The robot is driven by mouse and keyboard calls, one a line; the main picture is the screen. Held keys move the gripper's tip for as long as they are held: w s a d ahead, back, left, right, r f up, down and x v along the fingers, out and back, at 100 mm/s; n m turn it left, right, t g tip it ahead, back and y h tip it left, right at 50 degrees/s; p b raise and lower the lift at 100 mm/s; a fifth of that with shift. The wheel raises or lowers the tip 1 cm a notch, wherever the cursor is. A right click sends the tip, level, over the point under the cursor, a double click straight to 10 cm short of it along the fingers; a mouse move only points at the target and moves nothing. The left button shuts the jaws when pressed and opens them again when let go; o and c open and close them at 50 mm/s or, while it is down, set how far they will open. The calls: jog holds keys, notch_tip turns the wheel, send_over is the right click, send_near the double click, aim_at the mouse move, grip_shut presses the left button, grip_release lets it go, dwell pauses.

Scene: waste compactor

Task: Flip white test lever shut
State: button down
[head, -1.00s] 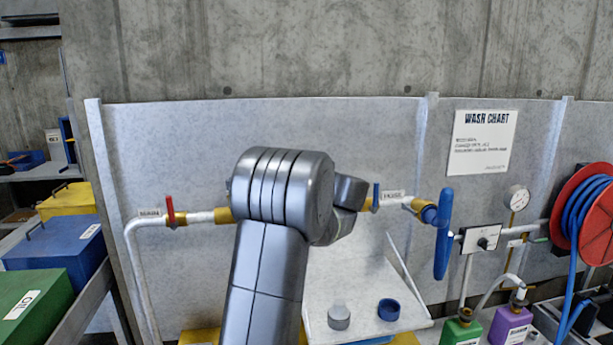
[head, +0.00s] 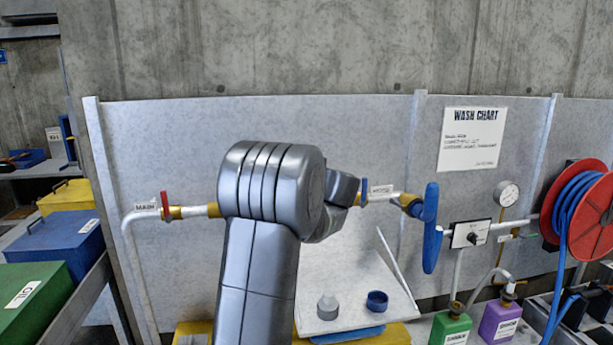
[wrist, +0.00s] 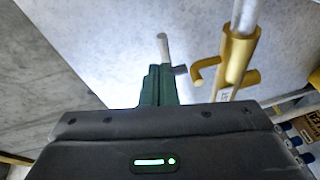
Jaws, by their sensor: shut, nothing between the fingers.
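In the wrist view, the dark green fingers of my gripper (wrist: 159,84) are together and empty. A pale, whitish rod (wrist: 163,48), which looks like the white test lever, sticks up just beyond the fingertips; I cannot tell whether they touch. A yellow pipe fitting (wrist: 237,58) with a hooked yellow stub stands to its right. In the head view my arm covers the middle of the pipe, and the white lever and my fingers are hidden behind it. The red lever (head: 165,206) by the MAIN label and the blue lever (head: 364,191) by the HOSE label flank my arm.
A blue handwheel (head: 431,228) and a switch box (head: 470,234) are to the right, then a red hose reel (head: 578,215). A tilted white tray (head: 355,287) with a grey and a blue cap lies below. Coloured bins (head: 55,241) stand at left.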

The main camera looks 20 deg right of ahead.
jog(key=s+d+r+b, duration=0.1)
jog(key=s+d, duration=0.4)
jog(key=s, duration=0.3)
jog(key=shift+s+r+b, duration=0.2)
jog(key=shift+s+b, duration=0.15)
jog(key=shift+w+a, duration=0.1)
